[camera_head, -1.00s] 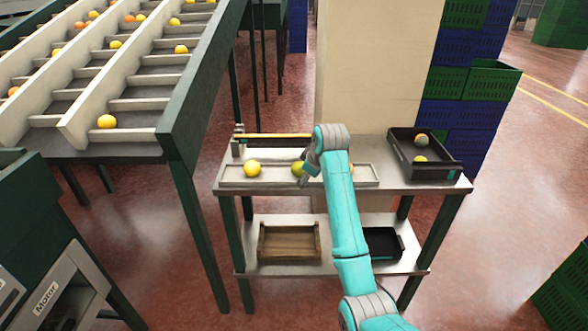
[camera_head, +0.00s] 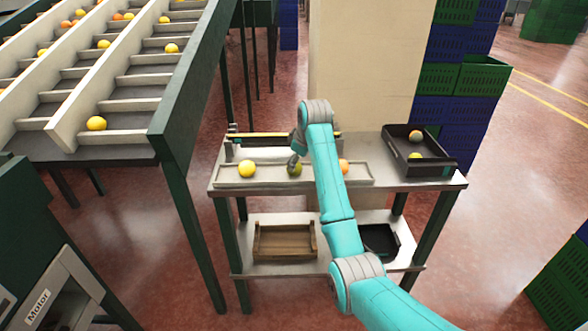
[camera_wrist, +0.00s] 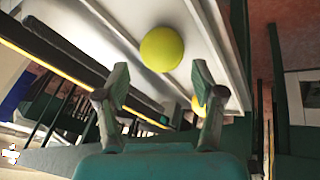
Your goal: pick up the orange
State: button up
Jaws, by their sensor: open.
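A shallow light tray (camera_head: 270,181) on the table holds three fruits in a row. A yellow one (camera_head: 247,169) is at the left, a green-yellow one (camera_head: 294,170) in the middle. An orange-coloured one (camera_head: 344,167) is at the right, partly hidden by my arm. My gripper (camera_head: 293,158) is small and blurred at the middle fruit. In the wrist view my gripper (camera_wrist: 160,72) is open, with a yellow-green fruit (camera_wrist: 161,48) just beyond the fingertips, between their lines. A second yellow fruit (camera_wrist: 198,106) is partly hidden by the right finger. Contact is not clear.
A black tray (camera_head: 390,150) with two fruits stands at the table's right. A yellow-edged bar (camera_head: 262,134) runs behind the light tray. The lower shelf holds a wooden crate (camera_head: 284,240) and a black tray (camera_head: 381,240). A sorting chute (camera_head: 190,110) stands left; stacked crates (camera_head: 467,90) stand behind right.

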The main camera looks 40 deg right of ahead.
jog(key=shift+x, duration=2.25)
jog(key=shift+a, duration=0.1)
jog(key=shift+s, duration=0.1)
jog(key=c, duration=1)
jog(key=shift+o, duration=0.2)
